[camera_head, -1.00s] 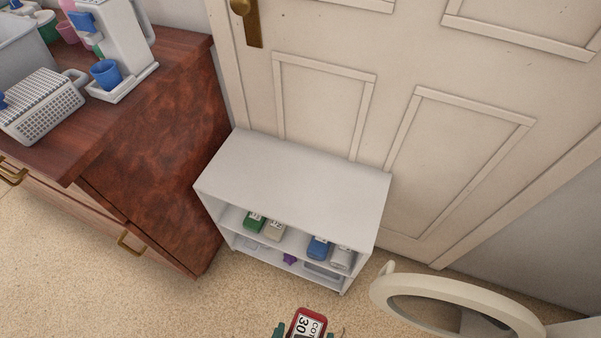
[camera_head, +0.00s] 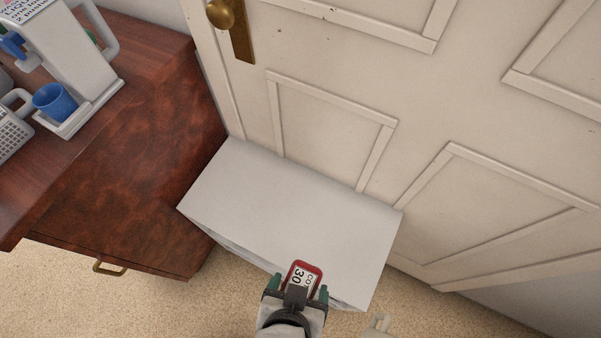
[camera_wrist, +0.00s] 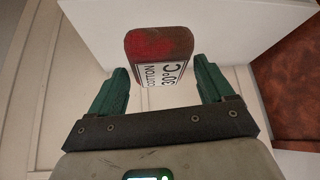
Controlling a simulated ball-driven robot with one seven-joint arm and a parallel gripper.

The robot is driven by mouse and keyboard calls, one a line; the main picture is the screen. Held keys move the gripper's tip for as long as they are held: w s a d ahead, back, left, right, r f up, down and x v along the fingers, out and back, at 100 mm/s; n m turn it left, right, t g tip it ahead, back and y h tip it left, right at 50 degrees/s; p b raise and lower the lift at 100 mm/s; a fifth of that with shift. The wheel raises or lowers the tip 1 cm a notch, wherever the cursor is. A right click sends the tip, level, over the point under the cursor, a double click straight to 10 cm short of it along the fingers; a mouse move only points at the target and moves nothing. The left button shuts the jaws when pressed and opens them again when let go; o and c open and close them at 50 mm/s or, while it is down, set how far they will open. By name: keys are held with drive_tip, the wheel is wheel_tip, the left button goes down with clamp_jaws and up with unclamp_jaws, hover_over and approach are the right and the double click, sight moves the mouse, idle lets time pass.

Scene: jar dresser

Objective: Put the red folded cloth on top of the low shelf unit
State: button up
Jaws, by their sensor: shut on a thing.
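In the wrist view the cloth (camera_wrist: 160,45) sits between the fingertips of my gripper (camera_wrist: 160,78). The low white shelf unit (camera_head: 290,205) has a bare flat top, which also shows behind the cloth in the wrist view (camera_wrist: 225,28). I cannot tell how high the cloth is above the top.
A dark wooden dresser (camera_head: 125,165) stands close on the left, with a blue cup (camera_head: 54,102) and a white dispenser-like appliance (camera_head: 70,65) on it. A panelled cream door (camera_head: 330,60) is directly behind the shelf unit. Carpet (camera_head: 130,310) lies in front.

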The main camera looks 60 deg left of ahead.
drive_tip(key=w+a+f, duration=0.2)
drive_tip(key=w+f, duration=0.1)
drive_tip(key=w+a+f+b, duration=0.1)
drive_tip(key=w+a+f, duration=0.1)
drive_tip(key=w+a, duration=0.1)
drive_tip(key=w+a+f+b, duration=0.1)
drive_tip(key=w+a+f, duration=0.2)
drive_tip(key=w, duration=0.1)
drive_tip(key=shift+a+f, duration=0.1)
drive_tip(key=shift+f, duration=0.25)
drive_tip(key=shift+w+a+f, duration=0.2)
drive_tip(key=shift+w+f, duration=0.05)
drive_tip(key=shift+f, duration=0.1)
drive_tip(key=shift+w+f+b, duration=0.15)
drive_tip(key=shift+f+b, duration=0.25)
drive_tip(key=shift+f, duration=1.3)
drive_tip(key=shift+f, duration=0.15)
drive_tip(key=o, duration=1)
drive_tip(key=shift+r, duration=0.25)
drive_tip(key=p+v, duration=0.2)
drive_tip(key=v, duration=0.9)
drive_tip(key=shift+s+r, duration=0.25)
drive_tip(key=shift+r, duration=0.05)
